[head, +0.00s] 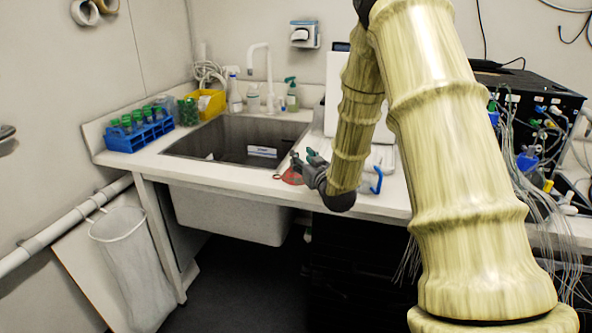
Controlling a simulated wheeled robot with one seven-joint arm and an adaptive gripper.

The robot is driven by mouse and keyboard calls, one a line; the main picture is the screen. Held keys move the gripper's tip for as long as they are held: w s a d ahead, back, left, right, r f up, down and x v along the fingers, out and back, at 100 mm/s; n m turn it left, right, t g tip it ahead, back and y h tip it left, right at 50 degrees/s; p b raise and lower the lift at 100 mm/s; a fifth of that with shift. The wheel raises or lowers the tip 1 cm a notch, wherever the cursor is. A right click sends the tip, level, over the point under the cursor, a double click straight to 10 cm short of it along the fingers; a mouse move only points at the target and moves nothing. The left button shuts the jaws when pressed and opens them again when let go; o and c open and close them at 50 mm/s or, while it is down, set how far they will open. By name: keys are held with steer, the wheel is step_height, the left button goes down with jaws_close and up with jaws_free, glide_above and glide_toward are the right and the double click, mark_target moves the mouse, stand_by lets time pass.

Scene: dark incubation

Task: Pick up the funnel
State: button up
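A small red object (291,177), which looks like the funnel, lies on the white counter (228,174) near its front edge, just right of the sink. My dark gripper (303,160) is right beside and over it, at the end of my yellow-sleeved arm, and hides part of it. The gripper is small in the head view, so I cannot tell whether its fingers are open, shut or touching the red object.
The sink basin (190,147) is left of the gripper. A blue rack (139,134) with green-capped tubes stands at the far left. A blue hook-shaped item (377,181) is right of my gripper. Black equipment with many cables (535,100) fills the right.

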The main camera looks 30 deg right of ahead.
steer(key=shift+w+d+p, duration=0.2)
steer(key=shift+w+p, duration=0.15)
steer(key=shift+w, duration=1.75)
jaws_close()
